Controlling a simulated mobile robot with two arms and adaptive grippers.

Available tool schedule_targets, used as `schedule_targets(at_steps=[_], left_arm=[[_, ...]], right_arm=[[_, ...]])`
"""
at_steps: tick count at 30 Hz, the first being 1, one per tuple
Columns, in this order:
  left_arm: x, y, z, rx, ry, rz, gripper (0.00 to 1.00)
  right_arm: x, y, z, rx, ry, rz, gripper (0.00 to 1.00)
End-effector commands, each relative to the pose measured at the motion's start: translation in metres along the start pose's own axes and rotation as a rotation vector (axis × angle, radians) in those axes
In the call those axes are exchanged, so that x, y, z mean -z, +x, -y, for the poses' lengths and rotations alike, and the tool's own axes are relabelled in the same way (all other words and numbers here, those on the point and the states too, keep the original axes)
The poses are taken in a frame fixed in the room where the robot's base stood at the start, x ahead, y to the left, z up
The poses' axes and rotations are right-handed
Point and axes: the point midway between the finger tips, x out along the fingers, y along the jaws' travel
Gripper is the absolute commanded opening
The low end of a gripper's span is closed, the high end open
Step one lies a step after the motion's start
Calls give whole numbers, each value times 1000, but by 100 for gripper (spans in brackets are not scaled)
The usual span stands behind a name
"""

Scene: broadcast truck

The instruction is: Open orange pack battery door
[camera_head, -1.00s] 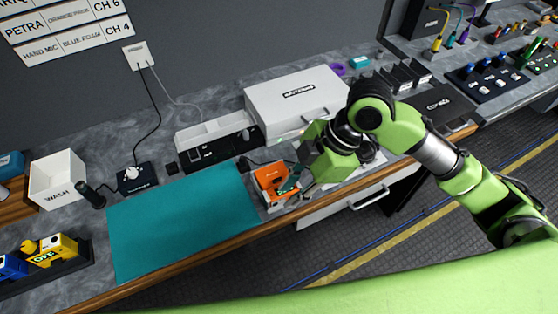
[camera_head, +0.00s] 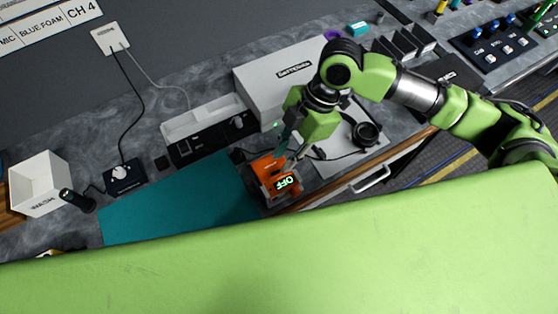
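The orange pack (camera_head: 262,171) stands at the right end of the teal mat, near the table's front edge. Its lit panel reads OFF. I cannot make out its battery door or tell whether that is open. My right gripper (camera_head: 290,147) is just above and behind the pack, pointing down toward it. Its fingers look spread, with nothing seen between them. I cannot tell whether a fingertip touches the pack. My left gripper is not in view.
The teal mat (camera_head: 170,205) is clear. A white case (camera_head: 285,75), a divided white and black box (camera_head: 205,130) and a gray pad (camera_head: 350,155) with headphones (camera_head: 366,134) are nearby. My green body hides the front.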

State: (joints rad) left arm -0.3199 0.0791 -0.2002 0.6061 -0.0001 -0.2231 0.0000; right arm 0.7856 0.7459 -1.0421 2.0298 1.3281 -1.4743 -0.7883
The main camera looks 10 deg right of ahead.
Motion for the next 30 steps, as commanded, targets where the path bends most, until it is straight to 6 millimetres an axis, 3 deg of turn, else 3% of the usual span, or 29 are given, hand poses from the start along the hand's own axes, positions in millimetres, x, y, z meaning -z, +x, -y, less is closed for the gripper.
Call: schedule_targets(at_steps=[3,7,19,21,22,30], left_arm=[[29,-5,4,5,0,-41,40],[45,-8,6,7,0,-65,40],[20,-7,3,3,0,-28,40],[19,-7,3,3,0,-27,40],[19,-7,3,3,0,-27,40],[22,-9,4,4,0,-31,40]], right_arm=[[1,19,1,2,0,-1,21],[1,33,0,1,0,-1,21],[0,41,0,-2,-1,0,21],[0,41,0,-2,-1,0,3],[0,41,0,-2,-1,0,0],[1,40,0,3,2,0,0]])
